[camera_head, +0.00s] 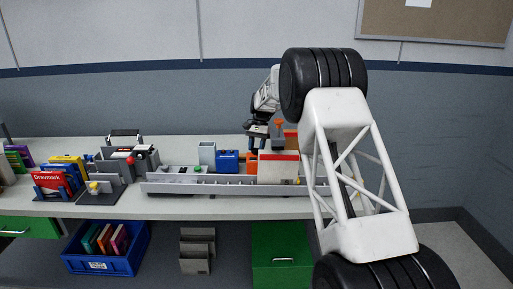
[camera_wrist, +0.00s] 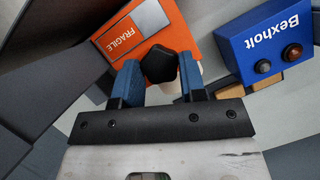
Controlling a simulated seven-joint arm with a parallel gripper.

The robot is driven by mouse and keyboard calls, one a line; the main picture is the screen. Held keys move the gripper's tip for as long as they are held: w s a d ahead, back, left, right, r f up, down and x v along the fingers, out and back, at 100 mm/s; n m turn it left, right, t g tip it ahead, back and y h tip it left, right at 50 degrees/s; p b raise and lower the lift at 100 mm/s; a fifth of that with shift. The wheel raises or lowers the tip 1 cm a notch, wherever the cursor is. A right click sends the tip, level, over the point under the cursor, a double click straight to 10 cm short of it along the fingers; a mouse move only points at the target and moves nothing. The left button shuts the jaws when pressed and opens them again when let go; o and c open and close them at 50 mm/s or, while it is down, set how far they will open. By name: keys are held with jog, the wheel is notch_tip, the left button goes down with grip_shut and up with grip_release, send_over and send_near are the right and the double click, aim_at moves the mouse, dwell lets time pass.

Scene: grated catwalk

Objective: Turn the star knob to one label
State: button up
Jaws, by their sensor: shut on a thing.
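The star knob (camera_wrist: 161,67) is black and sits between the two blue fingers of my gripper (camera_wrist: 159,72) in the wrist view. The fingers are closed on it from both sides. What the knob is mounted on is mostly hidden, and I cannot read any labels around it. In the head view my gripper (camera_head: 257,142) is small and dark, low over the bench, and the knob cannot be made out there.
An orange box marked FRAGILE (camera_wrist: 150,38) lies just beyond the fingers. A grey rail (camera_head: 215,188) runs along the bench front. Books (camera_head: 52,183) stand left.

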jog(key=o, duration=0.9)
jog(key=shift+o, duration=0.2)
jog(key=v, duration=0.8)
jog(key=shift+f, duration=0.1)
